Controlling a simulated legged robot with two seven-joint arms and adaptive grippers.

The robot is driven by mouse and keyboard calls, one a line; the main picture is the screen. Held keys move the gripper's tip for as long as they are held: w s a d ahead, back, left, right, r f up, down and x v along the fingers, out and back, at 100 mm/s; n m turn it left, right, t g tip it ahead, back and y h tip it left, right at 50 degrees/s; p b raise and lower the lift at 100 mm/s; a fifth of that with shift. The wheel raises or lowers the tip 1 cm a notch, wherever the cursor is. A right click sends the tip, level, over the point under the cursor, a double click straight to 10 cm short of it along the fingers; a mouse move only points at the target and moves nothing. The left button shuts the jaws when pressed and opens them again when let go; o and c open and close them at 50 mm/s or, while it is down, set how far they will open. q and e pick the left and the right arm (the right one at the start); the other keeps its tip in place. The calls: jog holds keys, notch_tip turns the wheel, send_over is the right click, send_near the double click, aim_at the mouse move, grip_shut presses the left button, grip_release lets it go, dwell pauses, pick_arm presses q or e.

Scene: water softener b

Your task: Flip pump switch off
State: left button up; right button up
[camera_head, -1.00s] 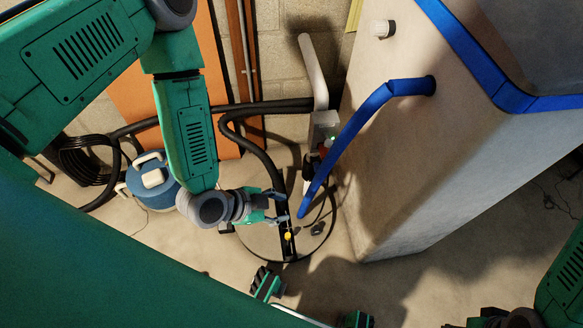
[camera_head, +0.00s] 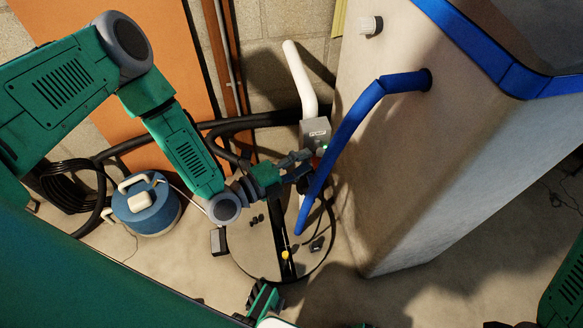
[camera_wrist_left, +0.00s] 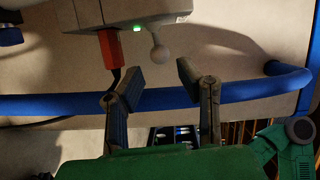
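A grey pump box (camera_head: 316,130) with a small green light stands at the foot of a white pipe in the head view. In the left wrist view the box (camera_wrist_left: 130,10) is at the top, with a lit green light. A pale ball-ended switch lever (camera_wrist_left: 158,50) hangs from its underside, beside a red plug (camera_wrist_left: 109,48) with a black cord. My left gripper (camera_head: 303,170) is just below the box. In the wrist view its fingers (camera_wrist_left: 160,77) are apart, with the lever's ball just above the gap between the tips. They hold nothing.
A blue hose (camera_head: 340,130) runs from the pale tank (camera_head: 420,170) close to my left gripper. A round sump lid (camera_head: 250,250) lies below, with small loose items on it. A blue canister (camera_head: 148,208) and coiled black hose (camera_head: 62,187) are at left.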

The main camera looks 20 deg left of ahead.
aim_at(318, 152)
pick_arm(q)
jog(key=b+x, duration=0.1)
jog(key=x, duration=0.2)
jog(key=shift+w+f, duration=0.1)
jog(key=shift+w, duration=0.1)
jog(key=shift+w+d, duration=0.1)
jog(key=shift+w, duration=0.4)
jog(key=c, duration=0.6)
jog(key=shift+d, duration=0.3)
jog(key=shift+c, duration=0.4)
jog(key=shift+s+d+f+m+h, duration=0.1)
jog(key=shift+f+m+h, duration=0.25)
jog(key=shift+m, duration=0.55)
jog(key=m, duration=0.1)
jog(key=m+t, duration=0.1)
jog(key=shift+f+m+h, duration=0.25)
jog(key=shift+f+m, duration=0.15)
jog(key=o, duration=0.9)
jog(key=shift+a, duration=0.25)
jog(key=shift+o, duration=0.2)
